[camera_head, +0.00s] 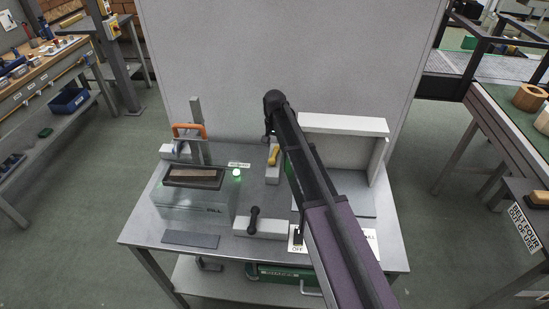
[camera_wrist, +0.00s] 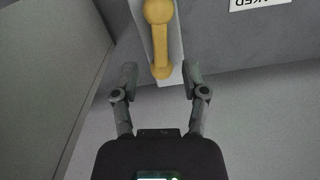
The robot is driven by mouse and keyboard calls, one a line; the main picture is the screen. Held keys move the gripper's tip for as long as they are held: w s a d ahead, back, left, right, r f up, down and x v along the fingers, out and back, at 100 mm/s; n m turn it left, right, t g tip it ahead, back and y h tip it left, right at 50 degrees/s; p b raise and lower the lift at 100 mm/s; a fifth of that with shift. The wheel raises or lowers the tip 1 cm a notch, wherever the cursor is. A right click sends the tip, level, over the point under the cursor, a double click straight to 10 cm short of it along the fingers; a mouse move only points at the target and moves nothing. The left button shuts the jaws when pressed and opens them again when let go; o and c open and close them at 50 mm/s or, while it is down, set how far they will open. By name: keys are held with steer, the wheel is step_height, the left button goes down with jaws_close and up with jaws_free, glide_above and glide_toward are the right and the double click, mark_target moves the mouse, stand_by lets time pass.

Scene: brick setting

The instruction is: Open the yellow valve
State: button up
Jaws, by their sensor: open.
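The yellow valve (camera_wrist: 160,40) is a knobbed handle on a pale block in the wrist view, at the top centre. In the head view the yellow valve (camera_head: 273,158) shows on a white block just left of my arm. My gripper (camera_wrist: 157,80) is open in the wrist view, its two fingers apart on either side of the handle's near end. I cannot tell whether either finger touches it. In the head view my arm hides the gripper's fingertips.
A large grey panel (camera_head: 290,50) stands behind.

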mark_target(274, 153)
steer(key=shift+f+b, duration=2.2)
steer(key=shift+f, duration=0.25)
jaws_close()
